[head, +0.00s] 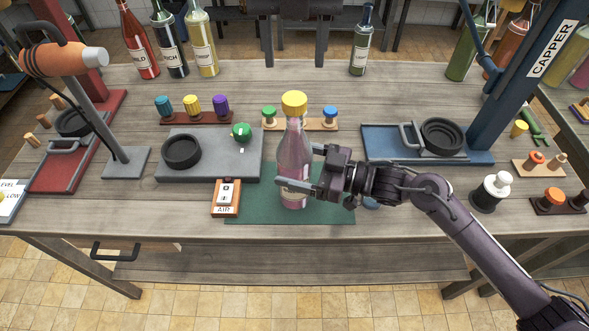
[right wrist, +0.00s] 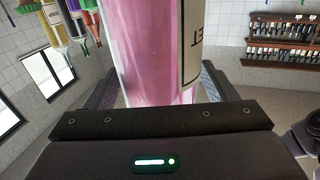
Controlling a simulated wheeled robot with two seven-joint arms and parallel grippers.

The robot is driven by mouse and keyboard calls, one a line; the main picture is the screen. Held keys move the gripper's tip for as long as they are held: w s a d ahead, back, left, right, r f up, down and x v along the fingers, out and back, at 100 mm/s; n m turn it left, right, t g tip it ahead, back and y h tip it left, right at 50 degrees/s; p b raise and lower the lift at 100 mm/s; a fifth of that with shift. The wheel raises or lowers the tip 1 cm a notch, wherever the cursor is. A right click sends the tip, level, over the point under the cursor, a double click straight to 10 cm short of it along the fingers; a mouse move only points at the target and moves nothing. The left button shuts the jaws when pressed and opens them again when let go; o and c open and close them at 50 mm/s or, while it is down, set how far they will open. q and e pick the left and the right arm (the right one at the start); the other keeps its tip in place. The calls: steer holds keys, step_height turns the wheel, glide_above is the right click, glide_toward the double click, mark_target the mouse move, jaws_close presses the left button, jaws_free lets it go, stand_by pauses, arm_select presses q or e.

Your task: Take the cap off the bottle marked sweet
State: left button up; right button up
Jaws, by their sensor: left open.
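A clear bottle of pink liquid (head: 293,150) with a yellow cap (head: 294,103) stands upright over the green mat (head: 250,207). Its label is partly covered in the head view; the right wrist view shows the pink bottle (right wrist: 155,60) close up, with the label's letters "ET" upside down. My right gripper (head: 298,166) comes in from the right, level, with one finger on each side of the bottle's body, against the glass. My left gripper (head: 294,62) hangs at the top middle of the head view, fingers apart and empty, away from the bottle.
A grey plate (head: 218,140) with a black ring and green knob lies left of the bottle. An AIR box (head: 226,198) sits at front left. The blue capper (head: 480,150) stands right. Cap racks (head: 205,118) and several bottles (head: 203,45) are behind.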

mark_target(294, 98)
steer(key=c, duration=1.6)
arm_select(q)
steer(key=m, duration=0.7)
arm_select(e)
steer(key=shift+c, duration=0.2)
arm_select(q)
steer(key=m, duration=0.6)
steer(key=shift+m, duration=0.4)
steer(key=m, duration=0.6)
steer(key=shift+m, duration=0.3)
steer(key=m, duration=0.6)
steer(key=shift+m, duration=0.3)
steer(key=shift+f, duration=4)
steer(key=shift+c, duration=0.2)
